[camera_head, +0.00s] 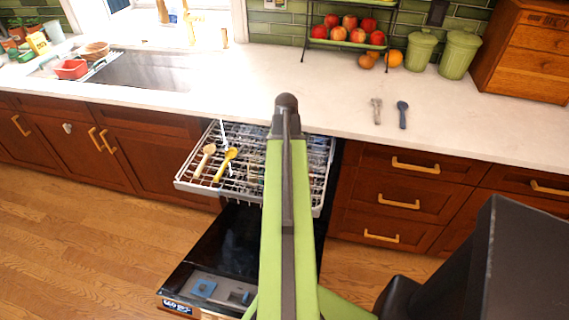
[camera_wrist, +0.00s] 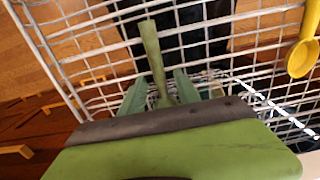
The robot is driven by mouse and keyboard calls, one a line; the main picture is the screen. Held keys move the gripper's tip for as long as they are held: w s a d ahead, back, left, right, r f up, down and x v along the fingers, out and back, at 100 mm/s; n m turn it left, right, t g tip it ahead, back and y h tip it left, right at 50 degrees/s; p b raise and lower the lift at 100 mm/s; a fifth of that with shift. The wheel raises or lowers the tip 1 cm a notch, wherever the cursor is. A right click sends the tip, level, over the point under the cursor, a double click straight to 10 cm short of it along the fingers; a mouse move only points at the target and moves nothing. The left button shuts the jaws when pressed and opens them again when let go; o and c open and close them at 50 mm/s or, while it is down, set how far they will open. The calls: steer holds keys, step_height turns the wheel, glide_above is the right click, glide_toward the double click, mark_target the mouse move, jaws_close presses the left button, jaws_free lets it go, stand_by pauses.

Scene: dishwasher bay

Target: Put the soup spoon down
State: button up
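In the wrist view, an olive-green handle (camera_wrist: 151,50), which I take to be the soup spoon's, points up the picture between my gripper's two pale green fingers (camera_wrist: 160,82). Its lower end runs down to my gripper's dark edge, and I cannot make out a bowl. Slim gaps seem to show on both sides, so I cannot tell whether the fingers touch it. The white wire rack (camera_wrist: 85,52) lies beneath. In the head view, my arm hides the gripper and this handle over the pulled-out dishwasher rack (camera_head: 183,183).
A yellow spoon (camera_head: 226,162), also in the wrist view (camera_wrist: 302,58), and a tan wooden spoon (camera_head: 204,158) lie on the rack. The dishwasher door (camera_head: 220,245) is open below. Two utensils (camera_head: 402,114) lie on the white counter (camera_head: 240,85), which has free room.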

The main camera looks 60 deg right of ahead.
step_height(320, 180, up, 12)
steer(key=p, duration=1.2)
steer(key=shift+r, duration=0.25)
steer(key=shift+d+f, duration=0.1)
steer(key=w+a+n, duration=0.7)
steer(key=w+a, duration=1)
steer(key=a, duration=0.4)
steer(key=w+a+n, duration=0.2)
steer(key=a+n, duration=0.1)
steer(key=a, duration=1.2)
steer(key=w+a+n, duration=0.2)
steer(key=a+n, duration=0.2)
steer(key=a, duration=1.1)
steer(key=shift+w+n, duration=0.3)
steer(key=shift+w, duration=0.1)
